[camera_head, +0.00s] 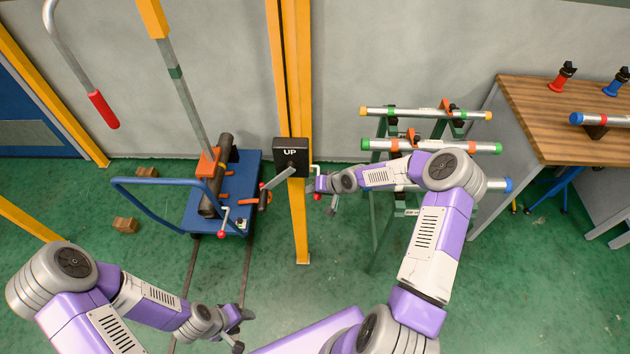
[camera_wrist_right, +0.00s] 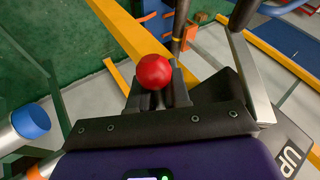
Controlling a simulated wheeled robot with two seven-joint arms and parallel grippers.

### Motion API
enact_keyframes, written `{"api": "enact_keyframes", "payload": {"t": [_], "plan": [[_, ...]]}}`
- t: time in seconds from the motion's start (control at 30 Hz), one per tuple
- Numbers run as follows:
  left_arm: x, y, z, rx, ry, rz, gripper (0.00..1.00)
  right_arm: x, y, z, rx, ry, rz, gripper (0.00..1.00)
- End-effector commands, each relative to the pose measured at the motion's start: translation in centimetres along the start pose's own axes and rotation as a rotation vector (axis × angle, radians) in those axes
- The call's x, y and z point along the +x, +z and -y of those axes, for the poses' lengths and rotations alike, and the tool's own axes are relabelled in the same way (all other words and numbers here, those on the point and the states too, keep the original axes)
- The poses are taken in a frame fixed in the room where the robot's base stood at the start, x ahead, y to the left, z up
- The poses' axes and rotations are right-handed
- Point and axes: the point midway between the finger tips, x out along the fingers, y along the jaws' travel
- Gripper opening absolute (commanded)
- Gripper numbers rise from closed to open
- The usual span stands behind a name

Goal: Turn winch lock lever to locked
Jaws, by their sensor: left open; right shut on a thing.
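The winch is a black box marked UP (camera_head: 291,157) on the yellow post. A grey crank arm (camera_head: 278,178) slants down from it to a dark grip at the left. A red ball knob (camera_wrist_right: 153,72) sits between the fingers of my right gripper (camera_wrist_right: 158,92) in the right wrist view. My right gripper (camera_head: 317,185) is shut on this knob, just right of the post below the box. The fingers hide the lever's shaft, so its exact angle cannot be told. My left gripper (camera_head: 239,314) is open and empty, low over the floor.
A blue cart (camera_head: 250,170) carrying a dark pipe stands left of the post. A green rack with several pipes (camera_head: 426,113) is behind my right arm. A wooden workbench (camera_head: 530,105) stands at the right. Wooden blocks (camera_head: 125,225) lie on the floor at the left.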

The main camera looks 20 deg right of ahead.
Motion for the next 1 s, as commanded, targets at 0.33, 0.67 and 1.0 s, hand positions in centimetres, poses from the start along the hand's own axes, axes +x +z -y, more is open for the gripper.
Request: {"api": "enact_keyframes", "payload": {"t": [0.33,0.67,1.0], "plan": [[-2.7,0.1,-1.0,0.000,0.000,0.000,0.53,-1.2,0.1,0.0,0.076,0.005,0.092,0.00],[-3.1,0.1,-1.2,0.000,0.000,0.000,0.53,-1.4,0.2,-0.1,0.093,0.005,0.116,0.00],[-3.1,0.1,-1.2,0.000,0.000,0.000,0.53,-1.4,0.1,-0.1,0.094,0.005,0.115,0.24]]}}
